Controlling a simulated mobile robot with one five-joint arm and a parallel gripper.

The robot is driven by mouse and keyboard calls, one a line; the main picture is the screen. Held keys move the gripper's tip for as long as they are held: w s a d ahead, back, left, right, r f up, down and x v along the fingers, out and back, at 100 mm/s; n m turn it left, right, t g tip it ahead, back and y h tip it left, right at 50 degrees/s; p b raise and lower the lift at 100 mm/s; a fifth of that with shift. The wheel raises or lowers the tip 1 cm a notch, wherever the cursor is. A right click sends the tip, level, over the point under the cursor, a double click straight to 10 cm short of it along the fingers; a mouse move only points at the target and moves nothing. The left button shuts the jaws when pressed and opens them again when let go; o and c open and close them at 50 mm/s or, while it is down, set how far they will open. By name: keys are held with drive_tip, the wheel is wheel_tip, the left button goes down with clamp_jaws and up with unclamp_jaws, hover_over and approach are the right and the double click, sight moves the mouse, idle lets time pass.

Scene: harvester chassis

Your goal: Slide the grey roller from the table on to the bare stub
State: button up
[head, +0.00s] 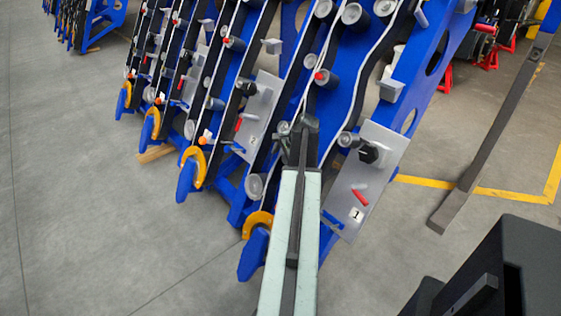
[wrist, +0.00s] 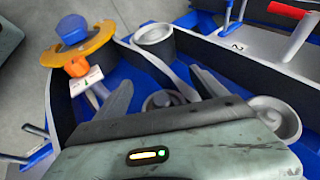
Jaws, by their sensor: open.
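My gripper (head: 298,138) is open over the black belt channel of a blue chassis panel, left of the plate marked 1. In the wrist view its two fingers (wrist: 162,90) stand apart, with a dim round part (wrist: 163,100) beyond them; I cannot tell whether that is a stub or a roller. Grey rollers sit on the chassis, one above the fingers (wrist: 153,34) and one at right (wrist: 277,117). In the head view one grey roller (head: 255,186) is low on the panel. I cannot pick out a loose roller on a table or a bare stub.
Blue chassis panels (head: 435,75) stand in a slanted row. Plate 1 (head: 375,165) carries a black knob and a red handle. Orange hooks (head: 258,222) stick out at the lower ends. A dark post (head: 487,135) stands at right. Grey floor (head: 75,190) is clear at left.

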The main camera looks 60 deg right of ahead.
drive_tip(key=p+v, duration=0.7)
drive_tip(key=shift+s+r, duration=0.15)
drive_tip(key=shift+r, duration=0.2)
idle(0.6)
